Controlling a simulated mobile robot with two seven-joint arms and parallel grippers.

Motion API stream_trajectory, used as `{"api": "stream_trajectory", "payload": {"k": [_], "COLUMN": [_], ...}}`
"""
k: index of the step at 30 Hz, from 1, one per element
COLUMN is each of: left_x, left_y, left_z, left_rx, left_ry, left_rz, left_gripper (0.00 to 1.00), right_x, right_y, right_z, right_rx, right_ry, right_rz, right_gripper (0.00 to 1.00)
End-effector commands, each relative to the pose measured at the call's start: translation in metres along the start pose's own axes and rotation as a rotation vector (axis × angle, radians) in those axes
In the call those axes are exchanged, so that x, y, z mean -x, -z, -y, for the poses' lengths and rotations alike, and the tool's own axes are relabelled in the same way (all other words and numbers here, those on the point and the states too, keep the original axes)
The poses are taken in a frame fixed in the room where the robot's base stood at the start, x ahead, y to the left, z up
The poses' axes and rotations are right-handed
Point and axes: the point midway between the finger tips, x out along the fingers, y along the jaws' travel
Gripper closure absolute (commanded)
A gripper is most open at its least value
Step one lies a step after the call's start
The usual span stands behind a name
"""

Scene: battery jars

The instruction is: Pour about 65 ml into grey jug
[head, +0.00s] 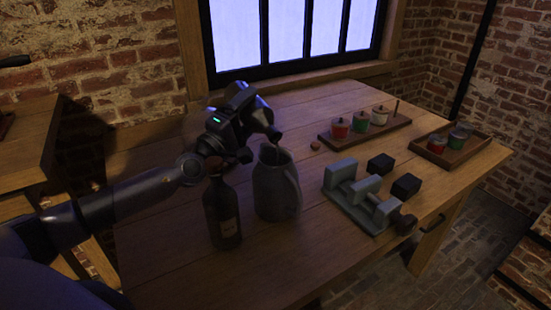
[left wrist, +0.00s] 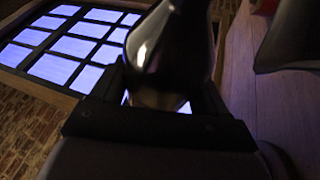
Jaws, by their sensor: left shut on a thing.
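The grey jug (head: 277,190) stands upright on the wooden table, its open top facing up. My left gripper (head: 247,112) is shut on a dark glossy vessel (head: 262,117), held tilted with its mouth just above the jug's opening. A faint thin line shows between that mouth and the jug; I cannot tell how much liquid is in the jug. The held vessel also fills the middle of the left wrist view (left wrist: 170,45), between the fingers. A dark bottle with a label (head: 223,213) stands upright just left of the jug. My right gripper is out of view.
A wooden tray with several red, green and white jars (head: 361,121) and another tray (head: 452,150) lie farther back. The front table area is clear.

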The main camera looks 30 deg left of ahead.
Motion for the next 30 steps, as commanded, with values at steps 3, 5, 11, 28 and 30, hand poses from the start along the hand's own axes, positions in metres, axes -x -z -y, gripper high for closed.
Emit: {"api": "stream_trajectory", "payload": {"k": [3, 5, 11, 28, 30], "left_x": [-0.0002, -0.0003, -0.0008, -0.0013, -0.0013], "left_y": [0.0000, -0.0001, 0.0011, 0.0023, 0.0023], "left_z": [-0.0015, -0.0020, -0.0018, -0.0012, -0.0013], "left_rx": [-0.013, -0.016, -0.022, -0.044, -0.047], "left_ry": [-0.010, -0.011, -0.014, -0.022, -0.023], "left_rz": [0.002, 0.004, 0.005, 0.011, 0.012], "left_gripper": [0.70, 0.70, 0.70, 0.70, 0.70], "right_x": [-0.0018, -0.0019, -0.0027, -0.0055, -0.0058], "right_y": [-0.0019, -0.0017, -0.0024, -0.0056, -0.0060], "right_z": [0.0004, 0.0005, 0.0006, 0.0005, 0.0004], "right_rx": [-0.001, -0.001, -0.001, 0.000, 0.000], "right_ry": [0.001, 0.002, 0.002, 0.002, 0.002], "right_rz": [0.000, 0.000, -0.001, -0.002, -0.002], "right_gripper": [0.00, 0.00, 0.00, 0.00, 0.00]}}
